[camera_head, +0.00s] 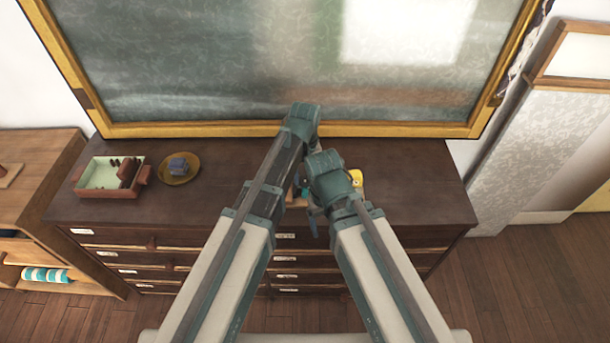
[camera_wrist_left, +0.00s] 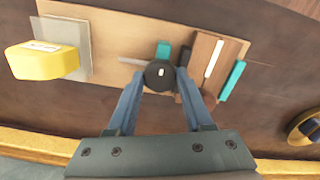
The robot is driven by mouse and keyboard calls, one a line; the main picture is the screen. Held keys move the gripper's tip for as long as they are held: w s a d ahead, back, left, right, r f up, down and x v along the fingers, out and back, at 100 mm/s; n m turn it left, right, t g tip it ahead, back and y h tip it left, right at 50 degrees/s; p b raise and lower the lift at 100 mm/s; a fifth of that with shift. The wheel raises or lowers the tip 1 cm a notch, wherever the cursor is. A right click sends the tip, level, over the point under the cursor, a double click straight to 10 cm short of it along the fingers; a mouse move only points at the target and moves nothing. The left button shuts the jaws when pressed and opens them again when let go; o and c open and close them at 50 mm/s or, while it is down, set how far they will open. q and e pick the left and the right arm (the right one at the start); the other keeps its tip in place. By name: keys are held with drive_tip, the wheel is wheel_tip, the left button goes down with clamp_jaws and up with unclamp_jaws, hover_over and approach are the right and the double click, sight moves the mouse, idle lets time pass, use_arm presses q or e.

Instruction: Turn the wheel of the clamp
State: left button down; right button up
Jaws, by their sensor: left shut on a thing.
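The clamp (camera_wrist_left: 207,62) shows in the left wrist view as brown and dark blocks with teal parts, fixed on a light wooden board (camera_wrist_left: 120,32). Its wheel, a round black knob (camera_wrist_left: 159,75) with a small white mark, sits beside the dark block. My left gripper (camera_wrist_left: 158,82) has its two blue fingers on either side of the wheel and is shut on it. In the head view my arms hide most of the clamp. My right wrist (camera_head: 327,165) is close to the board from the right; its fingertips are not clear.
A yellow object (camera_wrist_left: 45,62) on a grey plate stands on the board's other end. The dark dresser (camera_head: 420,195) carries a box (camera_head: 108,178) and a plate with a grey item (camera_head: 180,167) at left. A gold-framed board (camera_head: 220,129) rises behind. The dresser's right part is free.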

sight(305, 178)
use_arm(q)
drive_tip(key=m, duration=0.5)
drive_tip(key=shift+m, duration=0.3)
drive_tip(key=shift+c, duration=1.5)
unclamp_jaws()
drive_tip(key=shift+r, duration=0.15)
wheel_tip(305, 178, up, 14)
drive_tip(key=p, duration=1.3)
drive_tip(key=shift+f+p, duration=0.25)
drive_tip(key=shift+p, duration=0.15)
